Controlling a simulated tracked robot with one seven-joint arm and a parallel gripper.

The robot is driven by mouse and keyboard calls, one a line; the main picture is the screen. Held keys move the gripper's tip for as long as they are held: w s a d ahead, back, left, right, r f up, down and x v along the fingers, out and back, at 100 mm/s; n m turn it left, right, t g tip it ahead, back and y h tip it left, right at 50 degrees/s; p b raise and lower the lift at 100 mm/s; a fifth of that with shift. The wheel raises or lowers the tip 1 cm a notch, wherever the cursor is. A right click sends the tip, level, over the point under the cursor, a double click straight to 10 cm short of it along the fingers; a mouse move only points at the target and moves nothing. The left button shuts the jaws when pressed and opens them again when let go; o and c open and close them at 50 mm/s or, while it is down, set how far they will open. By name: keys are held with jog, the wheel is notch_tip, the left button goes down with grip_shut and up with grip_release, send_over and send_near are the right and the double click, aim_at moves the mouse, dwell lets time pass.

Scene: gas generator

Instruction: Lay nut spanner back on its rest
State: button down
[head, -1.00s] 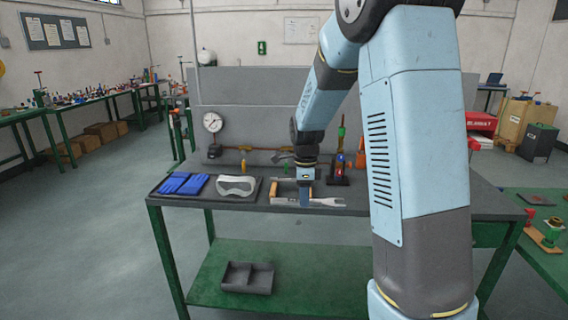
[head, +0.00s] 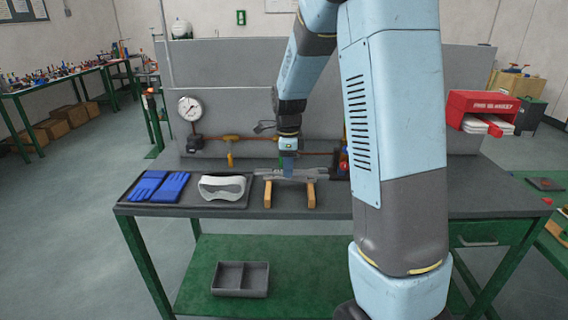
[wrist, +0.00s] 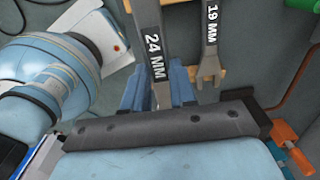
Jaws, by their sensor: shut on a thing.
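In the wrist view my gripper (wrist: 160,88) is shut on a steel spanner marked 24 MM (wrist: 153,45), with a blue finger on each side. In the head view my gripper (head: 288,163) points down over the bench, at the back of the wooden rest (head: 310,197), which has two pale bars. Grey spanner metal (head: 308,174) lies crosswise there; I cannot tell whether the held spanner touches the bars. A smaller spanner marked 19 MM (wrist: 210,50) lies across the wood (wrist: 206,73), parallel to and right of the held one.
Goggles (head: 222,187) and blue gloves (head: 158,186) lie on a dark tray left of the rest. Behind are a pressure gauge (head: 190,109) and a copper pipe with a yellow-handled valve (head: 230,147).

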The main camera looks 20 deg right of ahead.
jog(key=shift+a, duration=0.15)
jog(key=shift+a, duration=0.15)
jog(key=shift+f, duration=3.3)
jog(key=c, duration=0.8)
grip_release()
jog(key=shift+r, duration=0.1)
